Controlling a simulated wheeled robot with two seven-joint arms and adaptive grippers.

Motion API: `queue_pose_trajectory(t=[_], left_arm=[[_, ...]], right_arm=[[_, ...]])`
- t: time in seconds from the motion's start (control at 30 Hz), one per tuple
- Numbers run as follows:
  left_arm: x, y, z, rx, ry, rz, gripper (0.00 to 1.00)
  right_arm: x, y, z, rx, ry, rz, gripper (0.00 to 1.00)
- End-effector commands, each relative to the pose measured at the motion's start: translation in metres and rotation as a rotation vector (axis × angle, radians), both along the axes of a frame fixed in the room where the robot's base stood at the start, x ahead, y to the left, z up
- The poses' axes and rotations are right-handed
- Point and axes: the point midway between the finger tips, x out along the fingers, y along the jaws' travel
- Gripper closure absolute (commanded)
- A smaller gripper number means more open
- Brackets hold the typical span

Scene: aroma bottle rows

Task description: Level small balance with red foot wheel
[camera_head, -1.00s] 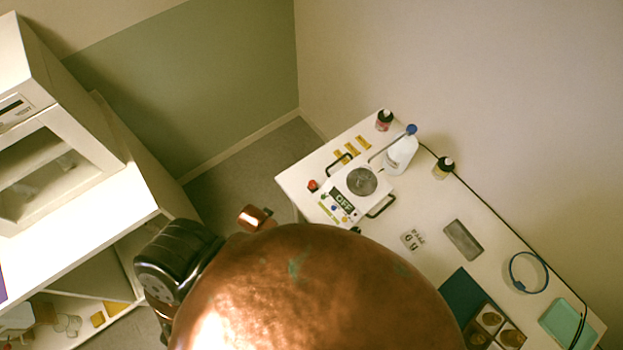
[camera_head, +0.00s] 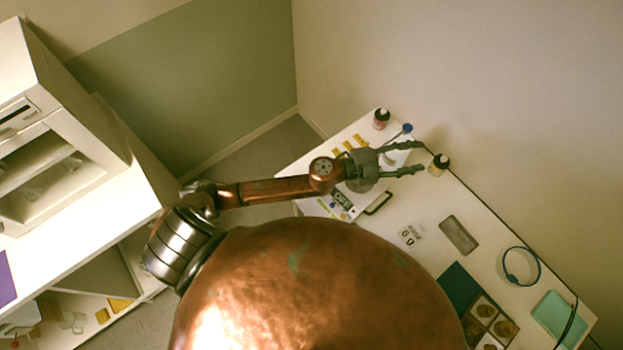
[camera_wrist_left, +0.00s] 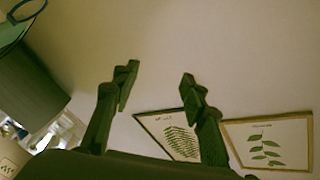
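The small white balance (camera_head: 348,212) stands near the table's far-left end, its display reading OFF. A dark handle (camera_head: 380,204) shows on its right side. My left forearm and gripper cover most of its top, including the round pan. The red foot wheel is hidden, apparently behind my left arm. My left gripper (camera_head: 417,157) is open and empty, with its fingers pointing right, past the balance and over the white bottle. In the left wrist view the two fingers (camera_wrist_left: 158,90) are spread apart with only wall between them. My right gripper is not in view.
Two small dark-capped bottles (camera_head: 381,119) (camera_head: 439,164) stand along the back edge. A date block (camera_head: 410,236), grey slab (camera_head: 459,235), blue loop (camera_head: 521,267) and teal tray (camera_head: 559,319) lie right. A cabinet (camera_head: 60,240) stands left.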

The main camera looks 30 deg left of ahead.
Motion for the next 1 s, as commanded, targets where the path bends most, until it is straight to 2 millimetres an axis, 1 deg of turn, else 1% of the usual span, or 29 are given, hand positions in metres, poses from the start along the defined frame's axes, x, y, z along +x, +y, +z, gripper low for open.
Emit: queue_pose_trajectory(t=[0.03,0.07,0.1,0.13,0.17,0.2,0.23,0.27,0.3,0.37,0.4,0.5,0.6,0.67,0.73,0.87,1.0], left_arm=[[-0.024,-0.028,-0.01,0.117,-0.048,-0.17,0.6],[-0.041,-0.039,-0.023,0.189,-0.06,-0.267,0.6],[-0.063,-0.046,-0.047,0.298,-0.063,-0.39,0.6],[-0.077,-0.044,-0.068,0.389,-0.057,-0.472,0.6],[-0.089,-0.036,-0.092,0.485,-0.041,-0.548,0.6],[-0.1,-0.016,-0.123,0.624,-0.011,-0.633,0.6],[-0.105,0.005,-0.146,0.73,0.02,-0.683,0.6],[-0.108,0.031,-0.167,0.839,0.058,-0.722,0.6],[-0.107,0.069,-0.189,0.975,0.11,-0.755,0.6],[-0.103,0.122,-0.211,1.145,0.188,-0.774,0.6],[-0.098,0.155,-0.22,1.241,0.233,-0.773,0.6],[-0.087,0.221,-0.228,1.42,0.329,-0.748,0.6],[-0.08,0.262,-0.229,1.524,0.392,-0.718,0.6],[-0.078,0.276,-0.229,1.558,0.412,-0.709,0.6],[-0.077,0.283,-0.232,1.577,0.425,-0.702,0.6],[-0.078,0.284,-0.248,1.58,0.429,-0.703,0.6],[-0.078,0.283,-0.271,1.576,0.428,-0.703,0.6]], right_arm=[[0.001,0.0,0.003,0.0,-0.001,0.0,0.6],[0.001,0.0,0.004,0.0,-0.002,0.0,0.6],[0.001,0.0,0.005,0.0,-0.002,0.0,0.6],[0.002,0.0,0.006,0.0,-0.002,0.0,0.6],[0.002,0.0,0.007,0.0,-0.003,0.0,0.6],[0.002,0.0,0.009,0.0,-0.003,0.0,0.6],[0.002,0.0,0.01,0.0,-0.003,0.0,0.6],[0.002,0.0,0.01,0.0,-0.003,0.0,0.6],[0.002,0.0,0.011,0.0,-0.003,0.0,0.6],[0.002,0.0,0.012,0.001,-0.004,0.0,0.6],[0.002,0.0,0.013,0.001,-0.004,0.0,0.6],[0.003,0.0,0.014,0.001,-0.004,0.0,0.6],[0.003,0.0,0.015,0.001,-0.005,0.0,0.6],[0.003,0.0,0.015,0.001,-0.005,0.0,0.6],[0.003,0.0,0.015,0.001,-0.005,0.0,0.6],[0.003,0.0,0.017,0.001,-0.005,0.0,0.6],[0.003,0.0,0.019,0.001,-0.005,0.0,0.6]])
